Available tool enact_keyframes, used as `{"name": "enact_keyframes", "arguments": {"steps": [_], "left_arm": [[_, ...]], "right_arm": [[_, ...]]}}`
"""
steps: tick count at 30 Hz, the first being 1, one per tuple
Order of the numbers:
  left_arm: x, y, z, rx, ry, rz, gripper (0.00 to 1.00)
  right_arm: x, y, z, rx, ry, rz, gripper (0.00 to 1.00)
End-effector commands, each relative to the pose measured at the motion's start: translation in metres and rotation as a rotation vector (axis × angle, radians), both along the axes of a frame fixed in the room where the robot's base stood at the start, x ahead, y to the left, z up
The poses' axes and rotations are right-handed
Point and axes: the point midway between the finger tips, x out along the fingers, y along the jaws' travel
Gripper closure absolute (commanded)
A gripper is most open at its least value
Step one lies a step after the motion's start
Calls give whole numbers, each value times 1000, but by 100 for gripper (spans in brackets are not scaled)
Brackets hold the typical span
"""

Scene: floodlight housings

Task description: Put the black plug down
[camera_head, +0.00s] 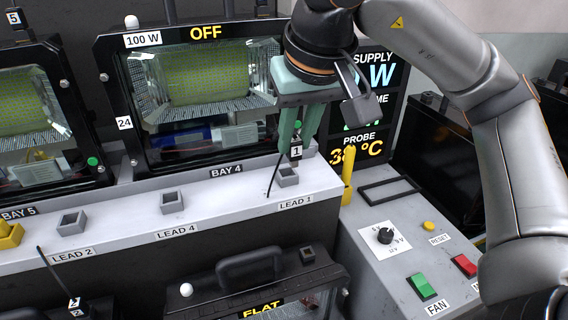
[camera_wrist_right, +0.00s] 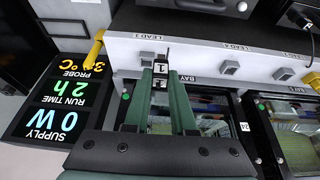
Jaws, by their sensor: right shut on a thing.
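The black plug (camera_head: 296,152), tagged 1, is held between the green fingers of my right gripper (camera_head: 301,135). A thin black cable hangs from it towards the ledge. The plug is just above the grey square LEAD 1 holder (camera_head: 288,177); I cannot tell whether they touch. In the right wrist view, the plug (camera_wrist_right: 160,72) is between the fingertips, with the LEAD 1 holder (camera_wrist_right: 147,59) close beside it. My left gripper is not in view.
The light grey ledge (camera_head: 230,215) also bears the LEAD 4 holder (camera_head: 172,202) and LEAD 2 holder (camera_head: 72,222). The BAY 4 floodlight (camera_head: 200,95) stands behind. A yellow probe (camera_head: 348,175) is right of the plug. A black case with handle (camera_head: 262,280) is in front.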

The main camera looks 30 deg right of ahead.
Motion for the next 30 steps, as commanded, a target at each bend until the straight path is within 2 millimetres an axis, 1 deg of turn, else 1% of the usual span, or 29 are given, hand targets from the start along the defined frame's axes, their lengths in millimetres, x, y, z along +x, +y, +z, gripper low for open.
{"name": "enact_keyframes", "arguments": {"steps": [1,6,9,13,16,23,25,27,30], "left_arm": [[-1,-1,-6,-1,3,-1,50],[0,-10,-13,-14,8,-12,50],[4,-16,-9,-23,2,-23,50],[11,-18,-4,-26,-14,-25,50],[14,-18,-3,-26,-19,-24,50],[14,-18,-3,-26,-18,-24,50],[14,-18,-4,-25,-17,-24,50],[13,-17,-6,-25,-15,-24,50],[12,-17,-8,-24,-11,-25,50]], "right_arm": [[11,-6,-11,6,8,-6,100],[48,-26,-31,5,8,-4,100],[67,-37,-44,2,8,-3,100],[84,-47,-65,1,5,-4,100],[92,-51,-76,0,3,-3,100],[101,-55,-88,0,2,-2,100],[106,-58,-96,0,3,-4,100],[105,-58,-108,0,4,-2,100],[105,-57,-121,-1,1,0,100]]}}
